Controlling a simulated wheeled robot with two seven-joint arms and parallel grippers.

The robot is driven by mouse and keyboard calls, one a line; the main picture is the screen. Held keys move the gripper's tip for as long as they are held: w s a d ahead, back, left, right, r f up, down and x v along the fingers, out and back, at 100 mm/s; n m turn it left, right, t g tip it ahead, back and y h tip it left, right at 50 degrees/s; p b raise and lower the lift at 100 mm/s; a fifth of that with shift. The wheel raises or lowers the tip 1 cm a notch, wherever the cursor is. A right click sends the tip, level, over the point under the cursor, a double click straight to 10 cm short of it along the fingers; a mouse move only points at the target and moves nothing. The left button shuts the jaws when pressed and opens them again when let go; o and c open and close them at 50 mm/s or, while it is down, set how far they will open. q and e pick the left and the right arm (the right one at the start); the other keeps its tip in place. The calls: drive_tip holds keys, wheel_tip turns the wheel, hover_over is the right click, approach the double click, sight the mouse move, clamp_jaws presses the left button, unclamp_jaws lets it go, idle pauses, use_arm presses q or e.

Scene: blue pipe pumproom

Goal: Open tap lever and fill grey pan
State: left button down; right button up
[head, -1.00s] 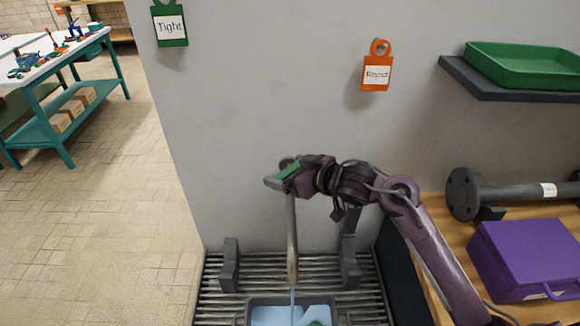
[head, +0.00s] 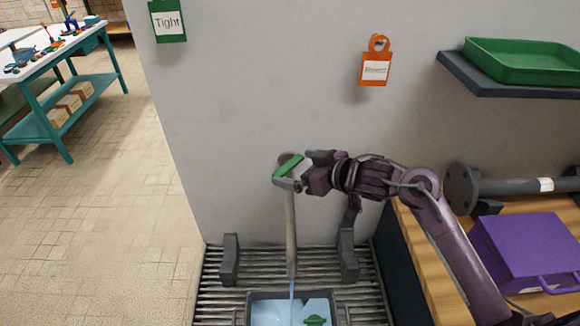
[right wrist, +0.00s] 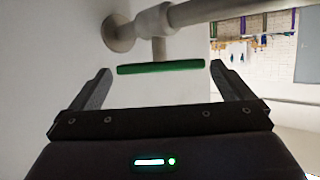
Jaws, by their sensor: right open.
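The green tap lever (head: 289,166) sits on top of the grey tap (head: 291,225) by the wall. Blue water runs from the spout into the grey pan (head: 336,305), cut off by the bottom edge of the head view. Blue water shows in the pan. My right gripper (head: 307,169) is open and empty just right of the lever. In the right wrist view, the lever (right wrist: 160,67) lies crosswise just beyond and between the open fingertips (right wrist: 160,78), with gaps at both ends. My left gripper is out of view.
The pan stands on a slatted rack (head: 215,300) between two dark uprights. A green item (head: 316,320) shows at the pan. A purple case (head: 525,250) and a flanged pipe (head: 520,187) lie right. An orange tag (head: 376,68) hangs on the wall.

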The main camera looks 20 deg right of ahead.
drive_tip(key=v, duration=0.4)
drive_tip(key=shift+s+r, duration=0.1)
drive_tip(key=shift+s, duration=0.05)
idle(5.4)
